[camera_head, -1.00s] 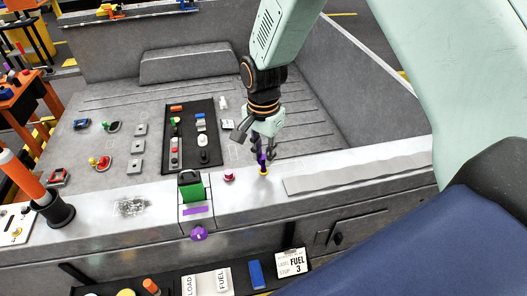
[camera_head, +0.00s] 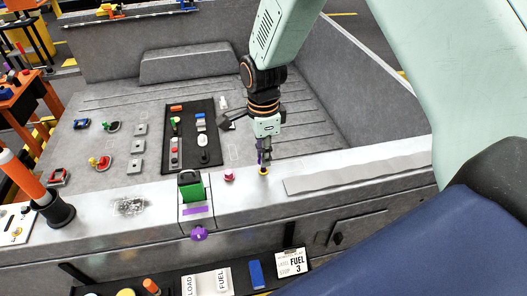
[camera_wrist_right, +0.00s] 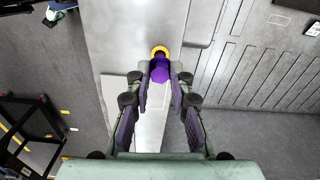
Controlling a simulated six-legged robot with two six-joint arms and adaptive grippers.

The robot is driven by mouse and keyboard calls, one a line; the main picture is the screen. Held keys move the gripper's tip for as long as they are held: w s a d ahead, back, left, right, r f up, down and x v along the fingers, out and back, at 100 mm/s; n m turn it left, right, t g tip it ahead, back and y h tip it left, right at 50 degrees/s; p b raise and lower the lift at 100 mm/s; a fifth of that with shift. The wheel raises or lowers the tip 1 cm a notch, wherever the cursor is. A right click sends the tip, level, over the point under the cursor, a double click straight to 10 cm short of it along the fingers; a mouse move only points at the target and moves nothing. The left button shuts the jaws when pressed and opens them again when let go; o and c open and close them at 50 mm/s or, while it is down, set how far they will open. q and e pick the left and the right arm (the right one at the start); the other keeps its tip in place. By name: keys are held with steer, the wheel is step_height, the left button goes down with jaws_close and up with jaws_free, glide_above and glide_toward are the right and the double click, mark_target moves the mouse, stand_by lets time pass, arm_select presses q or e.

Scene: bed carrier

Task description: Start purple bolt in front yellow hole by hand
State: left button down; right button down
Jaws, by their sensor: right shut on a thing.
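My right gripper (camera_head: 264,155) points down over the near bed rail and is shut on the purple bolt. In the right wrist view the purple bolt (camera_wrist_right: 160,72) sits between the fingertips (camera_wrist_right: 161,82). The yellow hole (camera_head: 263,171) is a yellow ring on the rail's top, directly below the fingertips. The ring also shows in the wrist view (camera_wrist_right: 160,48), with the bolt right at it and partly covering it. I cannot tell how far the bolt is inside. My left gripper is not in view.
A red knob (camera_head: 229,175) and a green block (camera_head: 191,187) stand left of the hole on the rail. A purple knob (camera_head: 199,233) is on the rail's front face. A black mat (camera_head: 188,160) with several small parts lies in the bed behind.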

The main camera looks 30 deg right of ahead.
steer(key=shift+s+f, duration=0.1)
steer(key=shift+s, duration=0.05)
steer(key=c, duration=1.3)
jaws_free()
steer(key=shift+o, duration=0.9)
steer(key=shift+r+p, duration=0.65)
steer(key=shift+r, duration=1.95)
